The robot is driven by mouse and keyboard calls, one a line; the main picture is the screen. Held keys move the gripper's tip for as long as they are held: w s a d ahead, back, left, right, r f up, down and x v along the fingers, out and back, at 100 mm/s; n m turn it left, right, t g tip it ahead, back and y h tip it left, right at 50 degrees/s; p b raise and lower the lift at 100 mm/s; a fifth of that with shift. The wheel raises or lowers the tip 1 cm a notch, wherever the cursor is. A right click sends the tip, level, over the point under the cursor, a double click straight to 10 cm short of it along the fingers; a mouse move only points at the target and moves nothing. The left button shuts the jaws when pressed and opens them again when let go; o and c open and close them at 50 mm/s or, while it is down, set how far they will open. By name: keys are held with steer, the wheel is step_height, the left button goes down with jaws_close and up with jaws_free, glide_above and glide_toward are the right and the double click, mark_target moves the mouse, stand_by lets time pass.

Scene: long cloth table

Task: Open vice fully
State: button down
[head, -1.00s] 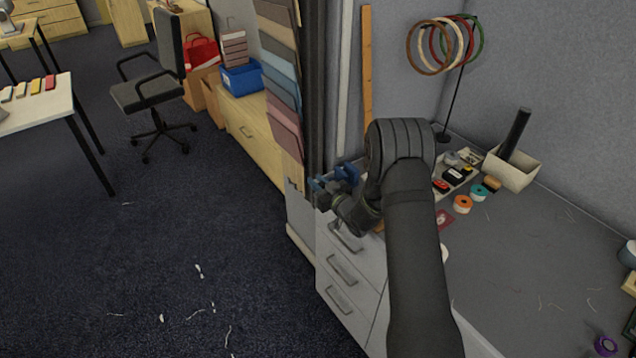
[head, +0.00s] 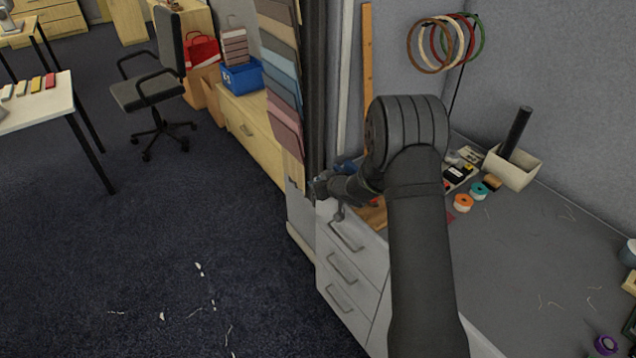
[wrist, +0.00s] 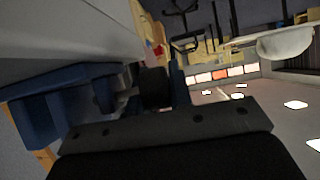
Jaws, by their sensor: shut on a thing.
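The blue vice (head: 345,167) sits at the far left corner of the grey worktop, mostly hidden behind my arm in the head view. My gripper (head: 322,188) is at the vice's outer end, beyond the worktop edge. It is shut on what appears to be the vice handle; the grip itself is largely hidden. How far apart the vice jaws are cannot be told.
Grey drawers (head: 345,268) stand below the vice. Fabric sample boards (head: 283,90) hang just left of it. Tape rolls (head: 463,203) and a pale bin (head: 512,168) stand on the worktop to the right. The right worktop is mostly clear.

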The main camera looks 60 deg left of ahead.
stand_by(0.3)
steer(key=c, duration=1.6)
jaws_free()
steer(key=v, duration=1.7)
steer(key=shift+d+r, duration=0.15)
